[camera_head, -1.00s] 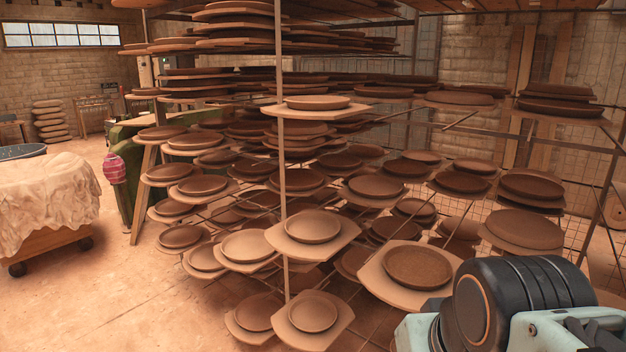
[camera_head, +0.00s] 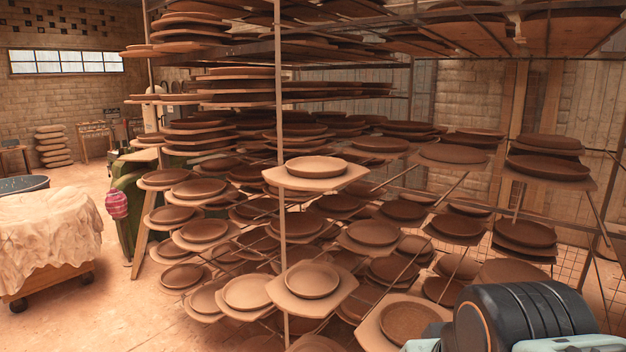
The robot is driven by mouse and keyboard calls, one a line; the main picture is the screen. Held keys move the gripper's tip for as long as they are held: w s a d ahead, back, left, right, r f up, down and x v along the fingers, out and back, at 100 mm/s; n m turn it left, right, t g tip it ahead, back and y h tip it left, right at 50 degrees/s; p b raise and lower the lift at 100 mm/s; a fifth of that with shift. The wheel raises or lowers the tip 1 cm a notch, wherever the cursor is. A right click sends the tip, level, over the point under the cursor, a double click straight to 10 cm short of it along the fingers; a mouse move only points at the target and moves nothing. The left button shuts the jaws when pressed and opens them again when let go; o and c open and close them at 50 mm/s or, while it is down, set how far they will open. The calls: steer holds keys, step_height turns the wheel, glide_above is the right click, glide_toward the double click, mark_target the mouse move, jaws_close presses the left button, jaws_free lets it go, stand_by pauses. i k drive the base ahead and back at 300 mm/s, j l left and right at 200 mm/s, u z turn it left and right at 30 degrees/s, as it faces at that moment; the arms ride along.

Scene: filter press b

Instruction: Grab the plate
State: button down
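Many brown clay plates rest on boards across a tall metal rack, so I cannot tell which one is the task's plate. One plate (camera_head: 316,167) sits on a pale board near the front post at mid height. Another plate (camera_head: 312,280) lies on a board below it. A darker plate (camera_head: 408,322) is at the lower right, partly hidden behind my arm. Only a black and pale blue part of my arm shows at the bottom right; my gripper is not in view.
The metal rack's front post (camera_head: 281,120) stands upright before the shelves. A cloth-covered cart (camera_head: 45,240) on wheels stands at the left. Open floor (camera_head: 120,310) lies between cart and rack. Stacked round items (camera_head: 53,147) stand by the far wall.

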mark_target(308, 167)
steer(key=u, duration=0.7)
steer(key=j+u, duration=0.25)
steer(key=i+j+u, duration=0.1)
steer(key=j+u, duration=0.2)
steer(key=i+j+u, duration=0.2)
steer(key=j, duration=0.15)
steer(key=i+j+u, duration=0.15)
steer(key=j, duration=0.2)
steer(key=i+j+u, duration=0.35)
steer(key=i+j, duration=0.2)
steer(key=i, duration=0.15)
steer(key=i+z, duration=0.3)
steer(key=i, duration=0.2)
steer(key=i+j+z, duration=0.15)
steer(key=i+z, duration=0.15)
steer(key=i, duration=0.15)
steer(key=i+z, duration=0.35)
steer(key=z, duration=0.15)
steer(key=i+z, duration=0.65)
steer(key=z, duration=0.2)
steer(key=i+z, duration=0.2)
steer(key=z, duration=0.15)
steer(key=i+z, duration=0.2)
steer(key=z, duration=0.15)
